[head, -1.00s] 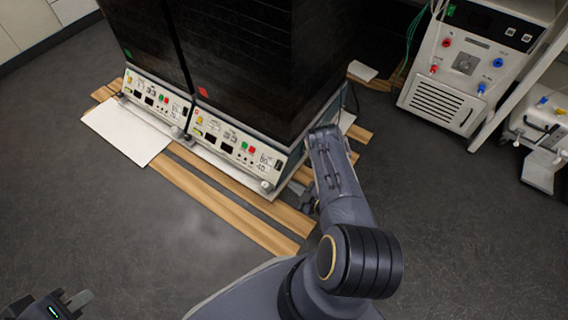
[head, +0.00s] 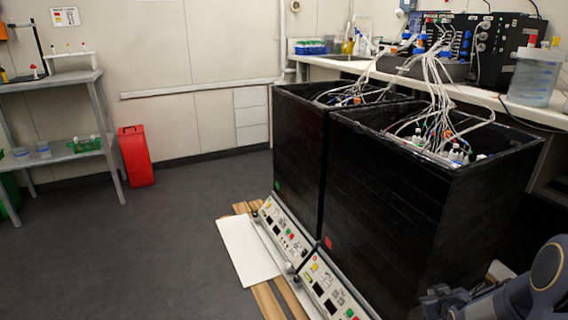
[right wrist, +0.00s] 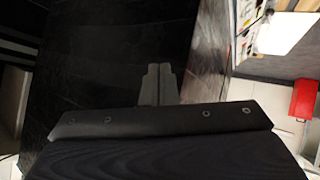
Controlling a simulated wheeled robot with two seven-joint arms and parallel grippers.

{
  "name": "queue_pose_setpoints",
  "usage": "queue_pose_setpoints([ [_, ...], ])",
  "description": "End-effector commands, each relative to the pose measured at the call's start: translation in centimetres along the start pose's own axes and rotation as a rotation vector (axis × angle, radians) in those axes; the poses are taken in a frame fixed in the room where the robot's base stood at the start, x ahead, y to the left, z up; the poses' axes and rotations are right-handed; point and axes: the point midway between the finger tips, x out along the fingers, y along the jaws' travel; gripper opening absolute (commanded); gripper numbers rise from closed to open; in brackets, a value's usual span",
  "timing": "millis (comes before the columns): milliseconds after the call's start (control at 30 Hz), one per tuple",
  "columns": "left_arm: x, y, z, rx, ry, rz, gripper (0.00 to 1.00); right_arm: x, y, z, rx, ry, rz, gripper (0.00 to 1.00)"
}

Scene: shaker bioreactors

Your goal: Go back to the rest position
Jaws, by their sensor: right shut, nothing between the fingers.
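Two tall black shaker bioreactor boxes stand side by side in the head view, the nearer one (head: 420,220) at right and the farther one (head: 298,150) behind it to the left. Their tops are open, with tubes and cables inside. My right gripper (head: 436,298) shows dark at the lower right, in front of the nearer box's side. In the right wrist view its two grey fingers (right wrist: 158,85) are together with nothing between them, against a dark surface. I cannot tell the gap between gripper and box. My left gripper is out of view.
White control panels (head: 285,232) run along the boxes' base, beside a white board (head: 248,250) and wooden slats. A bench (head: 480,98) with equipment stands behind. A red container (head: 136,157) and grey shelf (head: 60,155) stand at left. The floor between is clear.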

Motion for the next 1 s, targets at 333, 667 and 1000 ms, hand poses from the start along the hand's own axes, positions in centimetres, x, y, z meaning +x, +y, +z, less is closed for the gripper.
queue_pose_setpoints([
  [333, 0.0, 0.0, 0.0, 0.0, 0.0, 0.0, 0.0, -18.5, -6.3, -5.3, 0.343, -0.179, -0.231, 0.0],
  [667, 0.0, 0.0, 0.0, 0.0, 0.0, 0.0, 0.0, -31.0, -13.2, -2.0, 0.439, -0.338, -0.439, 0.0],
  [1000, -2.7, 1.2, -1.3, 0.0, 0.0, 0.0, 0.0, -38.2, -15.4, -1.1, 0.447, -0.433, -0.529, 0.0],
])
